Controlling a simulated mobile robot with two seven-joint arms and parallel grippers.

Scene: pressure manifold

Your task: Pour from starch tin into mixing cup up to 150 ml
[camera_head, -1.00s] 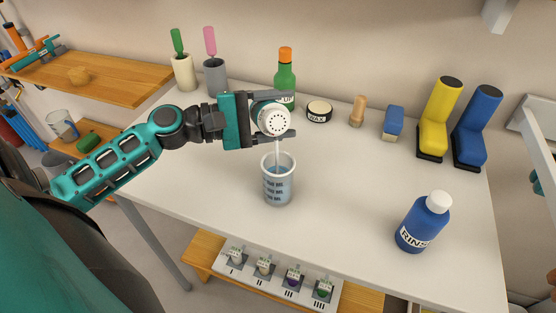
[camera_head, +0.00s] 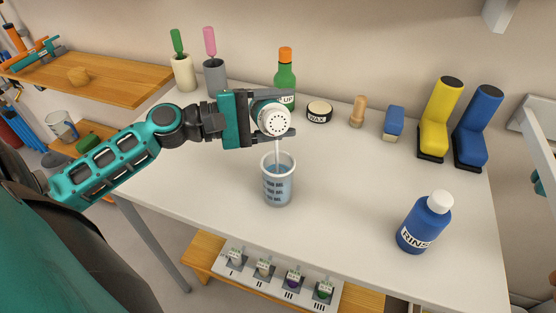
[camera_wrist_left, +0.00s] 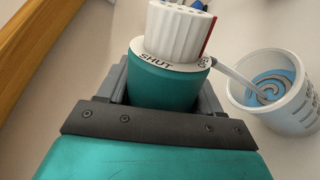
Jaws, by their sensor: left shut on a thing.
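My left gripper (camera_head: 268,116) is shut on the starch tin (camera_head: 275,121), a teal tin with a white ridged cap marked SHUT, also in the left wrist view (camera_wrist_left: 170,85). The tin is tilted, its holed cap facing the head camera. A thin white stream runs from the cap down into the mixing cup (camera_head: 278,188). The clear cup stands upright on the table below the tin, with dark graduation marks and bluish contents. In the left wrist view the cup (camera_wrist_left: 293,108) shows a pale swirl on the blue surface. The exact level is too small to read. My right gripper is not in view.
A blue RINSE bottle (camera_head: 424,222) stands at the front right of the white table (camera_head: 350,200). The table between cup and RINSE bottle is clear.

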